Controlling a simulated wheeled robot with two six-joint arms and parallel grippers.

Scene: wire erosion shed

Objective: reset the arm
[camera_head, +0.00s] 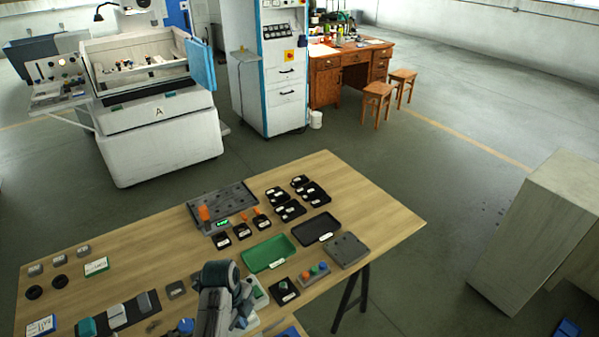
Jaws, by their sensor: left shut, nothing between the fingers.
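My left arm comes in at the bottom middle, over the near edge of the wooden table (375,215). My left gripper (243,316) is low in the view beside the grey arm link. It is shut, and I see nothing held in it. The arm hides part of the table and the small things under it. My right gripper is not in view.
A green tray (268,252), a black tray (315,228) and a grey plate (347,250) lie right of the arm. A grey fixture (222,202) and several black bins (285,210) stand behind. Small parts crowd the left. The table's right end is bare.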

